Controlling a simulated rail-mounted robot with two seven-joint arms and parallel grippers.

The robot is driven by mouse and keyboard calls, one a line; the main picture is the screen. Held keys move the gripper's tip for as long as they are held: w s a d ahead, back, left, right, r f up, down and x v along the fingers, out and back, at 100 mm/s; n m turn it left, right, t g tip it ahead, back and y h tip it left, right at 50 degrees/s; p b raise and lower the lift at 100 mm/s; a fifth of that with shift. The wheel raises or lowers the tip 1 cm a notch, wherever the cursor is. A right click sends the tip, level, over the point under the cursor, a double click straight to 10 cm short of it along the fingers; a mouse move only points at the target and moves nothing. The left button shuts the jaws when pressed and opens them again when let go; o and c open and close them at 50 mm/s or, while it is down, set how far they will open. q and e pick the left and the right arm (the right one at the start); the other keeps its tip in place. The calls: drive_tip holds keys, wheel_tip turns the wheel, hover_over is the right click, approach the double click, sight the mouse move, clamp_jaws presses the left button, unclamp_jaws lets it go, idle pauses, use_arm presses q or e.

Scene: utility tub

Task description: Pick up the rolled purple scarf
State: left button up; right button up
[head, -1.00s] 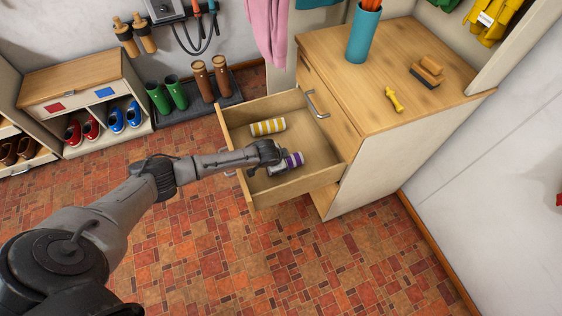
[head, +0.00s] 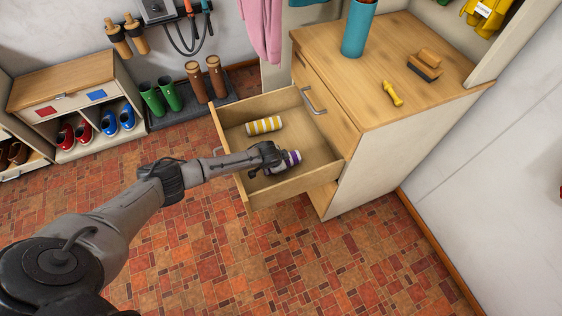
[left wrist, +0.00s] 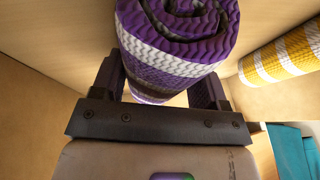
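The rolled purple scarf (head: 290,160) has white and grey bands and lies in the open drawer (head: 262,197), near its front. My left gripper (head: 270,160) is down in the drawer at the scarf and partly hides it. In the left wrist view the scarf (left wrist: 175,60) shows its spiral end close to the camera. The fingers of the left gripper (left wrist: 158,88) stand spread on either side of the roll, and the scarf covers their tips. A light gap shows beside the right-hand finger, so the gripper looks open around it. My right gripper is in neither current view.
A yellow-and-white rolled scarf (head: 264,125) lies farther back in the drawer and also shows in the left wrist view (left wrist: 285,55). The drawer walls surround the gripper closely. The cabinet top (head: 370,75) carries a teal pot (head: 358,30), a brush (head: 425,65) and a yellow object (head: 392,93).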

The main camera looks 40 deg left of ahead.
use_arm(q)
drive_tip(key=c, duration=0.5)
drive_tip(key=shift+o, duration=0.2)
drive_tip(key=shift+r, duration=0.1)
